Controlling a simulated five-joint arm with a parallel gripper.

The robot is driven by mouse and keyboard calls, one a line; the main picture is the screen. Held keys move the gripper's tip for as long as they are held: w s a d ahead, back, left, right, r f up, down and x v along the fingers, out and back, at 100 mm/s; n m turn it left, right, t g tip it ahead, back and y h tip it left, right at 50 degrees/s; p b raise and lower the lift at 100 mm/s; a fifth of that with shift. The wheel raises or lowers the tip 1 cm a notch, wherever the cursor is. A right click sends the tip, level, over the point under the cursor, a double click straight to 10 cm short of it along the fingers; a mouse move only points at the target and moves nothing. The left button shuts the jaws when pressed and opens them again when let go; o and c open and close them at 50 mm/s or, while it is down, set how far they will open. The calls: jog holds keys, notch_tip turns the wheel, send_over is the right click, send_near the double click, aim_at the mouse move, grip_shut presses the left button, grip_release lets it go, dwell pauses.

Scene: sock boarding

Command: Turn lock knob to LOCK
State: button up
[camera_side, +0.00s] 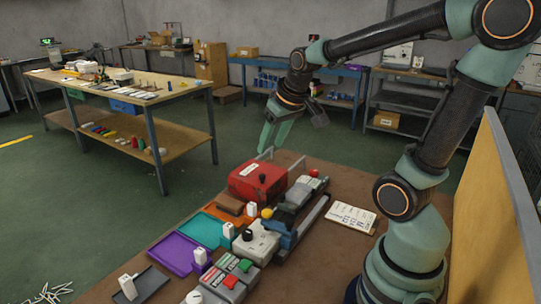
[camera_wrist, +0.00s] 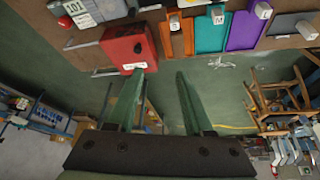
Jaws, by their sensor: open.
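My gripper (camera_side: 268,140) is open and empty. In the side view it hangs in the air above and behind the red box (camera_side: 258,183), past the back edge of the bench. In the wrist view its two green fingers (camera_wrist: 158,75) are spread wide, with floor between them and the red box (camera_wrist: 116,50) just beyond the left fingertip. A dark knob (camera_side: 262,178) shows on the red box, and a dark spot shows there in the wrist view (camera_wrist: 137,48). Another black knob (camera_side: 247,235) sits on a pale box. No LOCK marking is readable, so I cannot tell which is the lock knob.
Orange, teal (camera_side: 205,229) and purple (camera_side: 180,253) trays with white tags line the bench's left side. Green and red buttons (camera_side: 238,272) are at the front. A printed card (camera_side: 353,217) lies at right beside a tan panel (camera_side: 505,210). Air around my gripper is clear.

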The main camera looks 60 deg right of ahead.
jog(key=d+f+m+g+h, duration=0.1)
jog(key=d+f+m, duration=0.3)
jog(key=d, duration=1)
jog(key=m+g, duration=0.1)
jog(key=m, duration=0.1)
send_near(314, 171)
jog(key=shift+h, duration=0.4)
jog(key=x, duration=0.8)
jog(key=shift+w+a+f, duration=0.1)
jog(key=shift+a+f, duration=0.05)
jog(key=shift+f, duration=0.2)
jog(key=shift+c, duration=0.4)
